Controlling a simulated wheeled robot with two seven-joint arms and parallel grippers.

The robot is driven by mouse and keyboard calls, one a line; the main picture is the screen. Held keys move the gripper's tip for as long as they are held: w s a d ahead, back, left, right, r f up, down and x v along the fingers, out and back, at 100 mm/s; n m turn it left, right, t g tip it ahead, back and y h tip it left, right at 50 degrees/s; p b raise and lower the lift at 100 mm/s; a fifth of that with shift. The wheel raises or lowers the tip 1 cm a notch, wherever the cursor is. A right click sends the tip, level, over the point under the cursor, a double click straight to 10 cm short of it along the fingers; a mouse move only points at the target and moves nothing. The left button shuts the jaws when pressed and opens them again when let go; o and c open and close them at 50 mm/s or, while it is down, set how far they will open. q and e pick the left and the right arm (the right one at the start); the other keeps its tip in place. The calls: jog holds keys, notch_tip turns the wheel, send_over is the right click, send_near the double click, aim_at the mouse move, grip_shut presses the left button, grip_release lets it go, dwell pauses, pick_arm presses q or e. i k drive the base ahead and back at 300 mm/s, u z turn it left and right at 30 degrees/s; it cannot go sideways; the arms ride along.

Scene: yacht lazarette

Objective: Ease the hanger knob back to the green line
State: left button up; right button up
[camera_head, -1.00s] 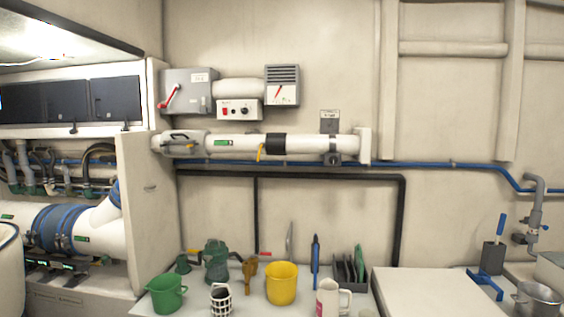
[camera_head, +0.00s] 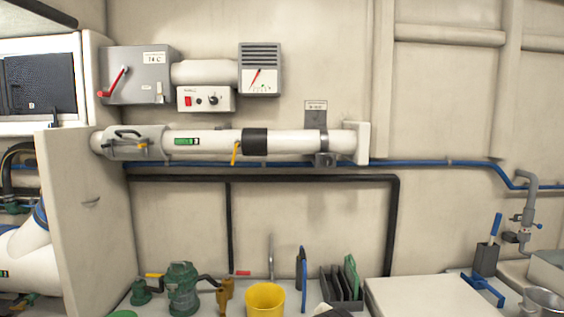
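A pipe hanger (camera_head: 316,130) with a grey strap holds the white pipe (camera_head: 215,142) near its right end. A small dark knob (camera_head: 325,159) sits at the bottom of the hanger, below the pipe. A small plate (camera_head: 316,105) is fixed above the strap; its writing is too small to read. A green line by the knob cannot be made out at this size. Neither gripper shows in the head view, so nothing of mine is seen touching the knob.
A blue pipe (camera_head: 430,163) runs along the wall just behind the knob. A yellow lever (camera_head: 235,152) hangs from the white pipe. A yellow bucket (camera_head: 265,298), a green pump (camera_head: 181,288) and a dark rack (camera_head: 341,285) stand below.

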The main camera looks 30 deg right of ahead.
aim_at(327, 161)
jog(key=z, duration=0.35)
jog(key=i, duration=0.9)
jog(key=z, duration=0.65)
